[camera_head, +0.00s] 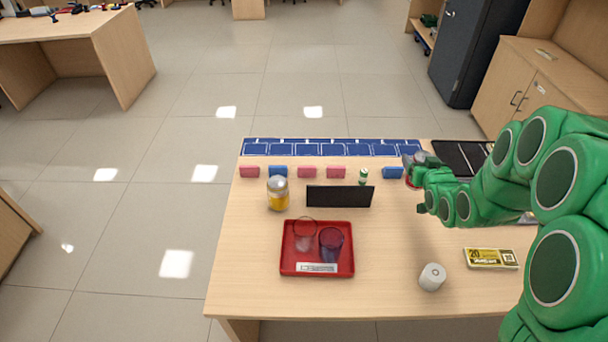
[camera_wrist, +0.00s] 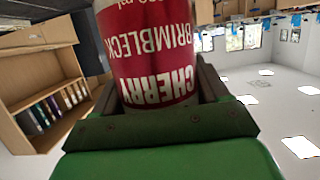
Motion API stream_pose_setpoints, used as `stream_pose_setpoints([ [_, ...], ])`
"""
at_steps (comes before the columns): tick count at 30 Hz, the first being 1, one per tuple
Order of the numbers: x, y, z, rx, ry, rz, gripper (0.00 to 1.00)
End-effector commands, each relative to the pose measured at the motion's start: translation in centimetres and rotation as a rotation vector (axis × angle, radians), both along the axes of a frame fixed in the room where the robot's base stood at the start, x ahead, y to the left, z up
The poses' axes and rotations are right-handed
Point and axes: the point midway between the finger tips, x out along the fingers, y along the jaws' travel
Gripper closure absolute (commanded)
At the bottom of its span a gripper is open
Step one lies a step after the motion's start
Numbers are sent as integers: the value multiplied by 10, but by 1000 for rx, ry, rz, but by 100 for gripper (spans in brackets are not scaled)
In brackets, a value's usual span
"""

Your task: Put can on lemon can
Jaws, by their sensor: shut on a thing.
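My gripper (camera_head: 413,172) is at the back right of the counter, shut on a red can (camera_wrist: 150,45). In the wrist view the can's label reads "CHERRY" and "BRIMBLECK", upside down, and the gripper (camera_wrist: 158,95) has a jaw on each side of it. In the head view only the can's grey top (camera_head: 421,157) and a little red show. A yellow can with a pale upper part (camera_head: 278,194) stands upright at the left of the counter; it looks like the lemon can, but its label is unreadable. The two cans are well apart.
A black panel (camera_head: 339,196) stands between the cans. Behind it are red and blue blocks (camera_head: 307,172) and a small green item (camera_head: 363,175). A red tray (camera_head: 318,271) holds two cups. A white roll (camera_head: 432,277) and a banknote bundle (camera_head: 490,258) lie front right.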

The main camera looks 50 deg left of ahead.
Motion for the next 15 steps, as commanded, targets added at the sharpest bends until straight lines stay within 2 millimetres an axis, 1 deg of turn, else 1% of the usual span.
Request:
stream_pose_setpoints([
  [5,-30,30,18,2,-2,52,71],
  [8,-56,52,33,3,-4,94,71],
  [9,-68,61,38,3,-4,111,71],
  [14,-115,92,58,2,-4,180,71],
  [15,-127,99,63,2,-4,197,71],
])
